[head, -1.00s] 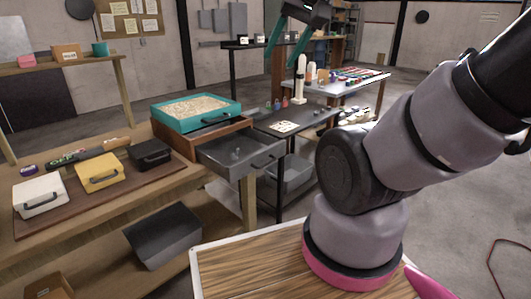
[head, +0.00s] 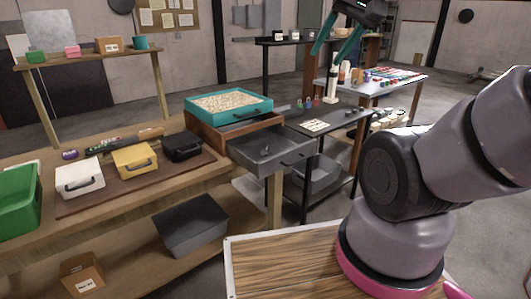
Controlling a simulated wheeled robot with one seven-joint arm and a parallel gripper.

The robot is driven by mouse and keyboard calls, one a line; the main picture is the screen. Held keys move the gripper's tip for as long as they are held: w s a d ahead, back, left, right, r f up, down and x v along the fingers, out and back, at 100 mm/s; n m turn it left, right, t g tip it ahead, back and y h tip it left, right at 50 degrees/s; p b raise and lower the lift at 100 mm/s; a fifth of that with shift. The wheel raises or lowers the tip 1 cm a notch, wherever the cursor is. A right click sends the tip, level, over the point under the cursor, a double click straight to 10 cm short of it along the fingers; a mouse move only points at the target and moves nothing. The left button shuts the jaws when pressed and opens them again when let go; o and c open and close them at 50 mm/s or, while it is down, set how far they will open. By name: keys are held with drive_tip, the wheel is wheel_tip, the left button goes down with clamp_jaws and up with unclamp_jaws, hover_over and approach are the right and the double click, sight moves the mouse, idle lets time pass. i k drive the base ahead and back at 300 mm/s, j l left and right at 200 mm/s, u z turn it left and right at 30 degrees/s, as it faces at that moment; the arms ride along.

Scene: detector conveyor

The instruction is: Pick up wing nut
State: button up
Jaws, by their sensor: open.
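My gripper (head: 335,54) has teal fingers spread apart and is empty. It hangs high at the top of the view, in the picture above the dark side table (head: 345,121). An open grey drawer (head: 285,158) sticks out from a wooden case below a teal tray of pale grains (head: 238,116). One or two tiny grey metal pieces (head: 266,149) lie on the drawer's floor; one may be the wing nut, but they are too small to tell. My gripper is well apart from the drawer.
White (head: 80,183), yellow (head: 135,164) and black (head: 182,151) boxes with handles stand on the workbench left of the drawer. A green bin (head: 18,205) is at the far left. A white card and small coloured items lie on the side table. The space above the drawer looks clear.

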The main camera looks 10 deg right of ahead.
sight(264, 153)
drive_tip(key=i+l+u, duration=0.1)
drive_tip(key=l+u, duration=0.15)
drive_tip(key=u, duration=0.15)
drive_tip(key=l+u, duration=0.3)
drive_tip(key=u, duration=0.15)
